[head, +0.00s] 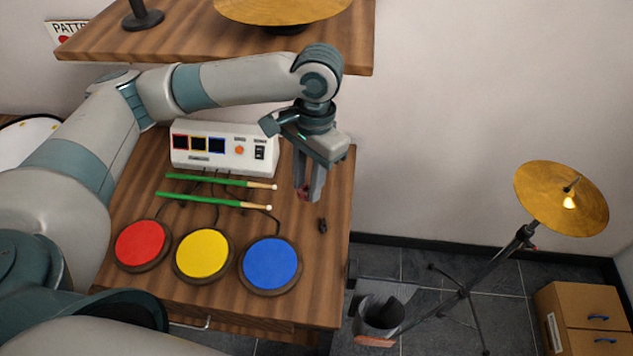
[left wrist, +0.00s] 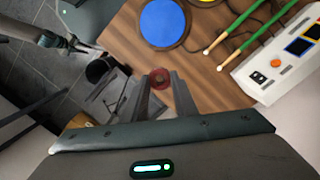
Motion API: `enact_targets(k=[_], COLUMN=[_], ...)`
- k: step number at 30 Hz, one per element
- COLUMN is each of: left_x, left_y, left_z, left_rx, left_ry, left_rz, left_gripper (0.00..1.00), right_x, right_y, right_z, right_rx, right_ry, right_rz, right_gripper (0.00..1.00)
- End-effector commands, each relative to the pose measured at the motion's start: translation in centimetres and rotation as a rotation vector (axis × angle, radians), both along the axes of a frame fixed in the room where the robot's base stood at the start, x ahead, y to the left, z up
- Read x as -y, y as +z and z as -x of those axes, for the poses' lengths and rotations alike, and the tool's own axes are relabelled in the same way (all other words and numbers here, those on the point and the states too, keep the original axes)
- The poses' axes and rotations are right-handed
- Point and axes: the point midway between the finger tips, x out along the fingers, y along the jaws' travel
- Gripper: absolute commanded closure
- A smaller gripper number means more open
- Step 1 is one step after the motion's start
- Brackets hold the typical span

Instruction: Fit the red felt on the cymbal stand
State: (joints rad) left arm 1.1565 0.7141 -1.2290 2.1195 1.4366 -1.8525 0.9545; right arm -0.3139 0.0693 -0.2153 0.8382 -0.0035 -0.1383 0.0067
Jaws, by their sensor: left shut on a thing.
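The red felt (head: 303,194) is a small dark red ring, gripped between the fingertips of my left gripper (head: 308,192). In the left wrist view the felt (left wrist: 160,79) shows as a round red piece between the two fingers (left wrist: 158,84). The gripper points down above the right part of the wooden table. The cymbal stand (head: 497,262) stands on the floor at the right, well apart from the gripper. Its gold cymbal (head: 548,205) is tilted, with a thin rod tip (head: 573,184) sticking up at its middle.
The table (head: 335,185) holds a white control box (head: 188,158), green sticks (head: 200,199), red, yellow and blue pads, and a small black piece (head: 322,226). A wooden shelf (head: 345,58) overhangs behind. A cardboard drawer box (head: 565,310) stands below the cymbal.

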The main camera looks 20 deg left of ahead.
Motion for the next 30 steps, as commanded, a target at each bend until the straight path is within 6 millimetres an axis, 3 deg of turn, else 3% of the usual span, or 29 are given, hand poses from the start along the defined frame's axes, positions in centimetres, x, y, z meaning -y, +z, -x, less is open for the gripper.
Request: enact_targets(k=[4, 10, 21, 30], left_x=[-0.5, -0.9, -0.9, -0.9], left_y=[1.1, 1.8, 1.9, 1.9], left_z=[0.8, 1.5, 1.6, 1.6], left_rx=[0.003, 0.002, 0.002, 0.002], left_ry=[0.209, 0.368, 0.399, 0.398], left_rz=[0.001, 0.001, 0.0, 0.0], left_gripper=[0.94, 0.94, 0.94, 0.94], right_x=[0.0, 0.0, 0.0, -0.1], right_y=[0.0, 0.0, -0.2, -0.1], right_z=[-0.2, 0.0, 1.7, 0.9], right_rx=[0.003, 0.0, -0.017, -0.01], right_ry=[0.0, 0.0, 0.001, -0.001], right_rz=[0.0, 0.0, 0.0, -0.001], right_gripper=[0.74, 0.74, 0.74, 0.74])
